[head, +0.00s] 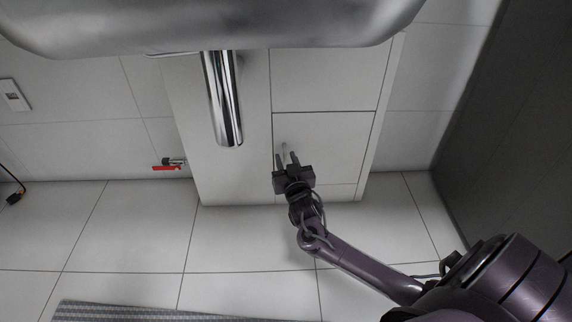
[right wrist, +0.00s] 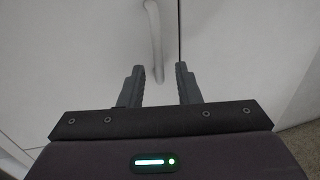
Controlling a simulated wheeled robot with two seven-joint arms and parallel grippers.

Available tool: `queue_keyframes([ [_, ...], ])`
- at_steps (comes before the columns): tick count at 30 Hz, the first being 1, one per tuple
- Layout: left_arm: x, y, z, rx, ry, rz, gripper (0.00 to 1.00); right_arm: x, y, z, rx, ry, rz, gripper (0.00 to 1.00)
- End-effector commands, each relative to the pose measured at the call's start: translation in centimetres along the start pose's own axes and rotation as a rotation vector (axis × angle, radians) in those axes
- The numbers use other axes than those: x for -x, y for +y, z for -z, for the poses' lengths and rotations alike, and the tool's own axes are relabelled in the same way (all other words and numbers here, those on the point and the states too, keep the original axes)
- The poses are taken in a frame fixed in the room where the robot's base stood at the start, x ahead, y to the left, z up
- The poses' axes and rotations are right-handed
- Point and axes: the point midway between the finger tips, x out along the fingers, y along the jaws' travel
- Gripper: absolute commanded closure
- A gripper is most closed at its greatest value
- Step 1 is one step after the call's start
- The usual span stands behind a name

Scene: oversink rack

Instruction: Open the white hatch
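The white hatch (head: 335,145) is a flat panel in the white cabinet below the sink. It looks closed, flush with the panels around it. A slim white handle (head: 284,149) shows near its left edge; in the right wrist view the curved handle (right wrist: 155,38) stands beside a dark seam. My right gripper (head: 286,157) is at the hatch's left side, pointing at the handle. In the right wrist view its fingers (right wrist: 160,72) are apart, with nothing visibly held between them. The handle's lower end lies near the gap between the fingertips; contact cannot be told. My left gripper is not in view.
A metal sink (head: 210,25) hangs over the top, with a chrome drain pipe (head: 223,100) left of the hatch. A red-handled valve (head: 168,165) is on the tiled wall. A grey mat (head: 130,313) lies on the open tiled floor. A dark panel (head: 515,110) stands at right.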

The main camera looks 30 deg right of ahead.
Motion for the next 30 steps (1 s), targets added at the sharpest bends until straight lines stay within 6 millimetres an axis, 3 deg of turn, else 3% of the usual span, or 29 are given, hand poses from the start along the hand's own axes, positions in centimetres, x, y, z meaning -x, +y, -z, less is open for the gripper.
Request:
queue_keyframes([
  [10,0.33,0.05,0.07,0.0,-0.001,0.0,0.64,-0.64,0.01,0.02,0.0,-0.002,0.0,0.7],
  [18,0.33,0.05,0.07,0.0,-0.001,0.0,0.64,-0.62,0.01,0.01,0.0,-0.002,0.0,1.0],
  [30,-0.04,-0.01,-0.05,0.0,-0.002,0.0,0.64,-0.3,0.04,0.09,0.001,-0.003,0.01,1.0],
])
